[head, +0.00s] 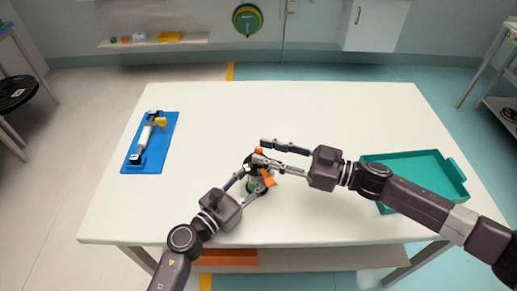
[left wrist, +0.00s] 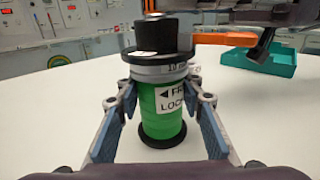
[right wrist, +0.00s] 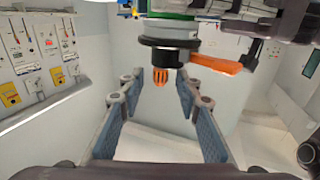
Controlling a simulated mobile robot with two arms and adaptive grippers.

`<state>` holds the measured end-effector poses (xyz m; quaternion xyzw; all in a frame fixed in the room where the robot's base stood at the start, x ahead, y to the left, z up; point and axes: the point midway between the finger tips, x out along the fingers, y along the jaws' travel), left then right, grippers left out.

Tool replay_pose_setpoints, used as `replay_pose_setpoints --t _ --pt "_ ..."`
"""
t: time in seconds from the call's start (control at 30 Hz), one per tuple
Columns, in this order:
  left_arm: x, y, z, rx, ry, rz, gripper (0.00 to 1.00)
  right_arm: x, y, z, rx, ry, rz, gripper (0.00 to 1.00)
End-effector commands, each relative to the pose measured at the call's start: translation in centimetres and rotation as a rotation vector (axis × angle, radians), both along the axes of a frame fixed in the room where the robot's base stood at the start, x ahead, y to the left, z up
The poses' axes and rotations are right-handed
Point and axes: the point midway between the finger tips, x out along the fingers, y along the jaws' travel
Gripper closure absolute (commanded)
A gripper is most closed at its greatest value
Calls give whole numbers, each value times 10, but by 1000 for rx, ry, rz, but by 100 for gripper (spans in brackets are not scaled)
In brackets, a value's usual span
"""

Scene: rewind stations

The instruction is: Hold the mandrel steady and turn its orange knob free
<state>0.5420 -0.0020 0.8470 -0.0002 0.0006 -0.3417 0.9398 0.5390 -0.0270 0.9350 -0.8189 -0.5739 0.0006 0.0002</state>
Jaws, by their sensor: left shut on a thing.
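The mandrel stands upright on the table, with a green body (left wrist: 163,112) carrying a partly hidden label, a black flange and a black top (left wrist: 160,32). My left gripper (left wrist: 160,97) is shut on the green body, one finger on each side. The fluted orange knob (right wrist: 158,78) is at the mandrel's top end, which appears upside down in the right wrist view. It also shows in the head view (head: 258,150). My right gripper (head: 262,151) is open, with its fingers apart on either side of the knob. An orange lever (right wrist: 214,63) sticks out from the black part.
A teal tray (head: 458,190) lies at the table's right. A blue board (head: 150,166) with a white roller and a yellow piece lies at the left. The white tabletop (head: 290,108) is clear behind the mandrel.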

Motion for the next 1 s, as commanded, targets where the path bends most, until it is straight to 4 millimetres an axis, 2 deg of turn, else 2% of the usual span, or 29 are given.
replay_pose_setpoints --t 0.1,0.2,0.53,0.8,1.0 --pt "0 0 0 0 0 0 97 5 14 1 2 0 0 69" --pt "0 0 0 -1 1 1 97 8 20 0 0 1 0 69" --pt "0 0 0 0 0 1 97 9 23 0 -1 0 -1 69" --pt "0 0 0 0 0 1 97 9 22 0 0 -1 -1 98" --pt "0 0 0 0 0 1 97 9 22 0 0 -1 -2 100"
